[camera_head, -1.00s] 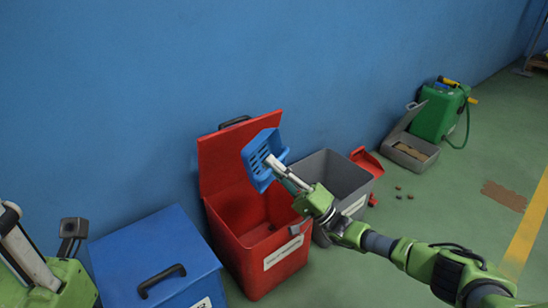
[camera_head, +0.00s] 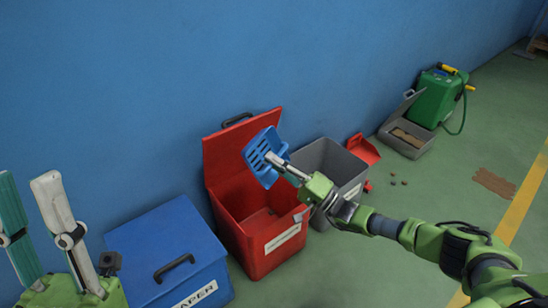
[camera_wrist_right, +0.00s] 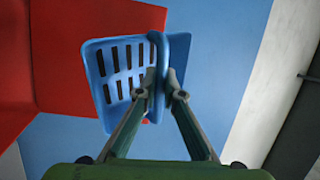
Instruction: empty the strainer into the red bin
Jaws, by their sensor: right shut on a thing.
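The blue slotted strainer (camera_head: 258,150) is held steeply tilted above the open red bin (camera_head: 232,238), near its raised lid. My right gripper (camera_head: 275,161) is shut on the strainer's edge. In the right wrist view the gripper (camera_wrist_right: 164,86) pinches a blue rim of the strainer (camera_wrist_right: 122,74), and I see no loose contents on the visible slotted face. Whether anything remains on its other side is hidden.
A closed blue paper bin (camera_head: 150,245) stands left of the red bin, a grey open bin (camera_head: 352,185) right of it. A red dustpan (camera_head: 362,150), small brown bits (camera_head: 393,178), a grey case (camera_head: 412,150) and a green canister (camera_head: 437,98) are further right. Blue wall behind.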

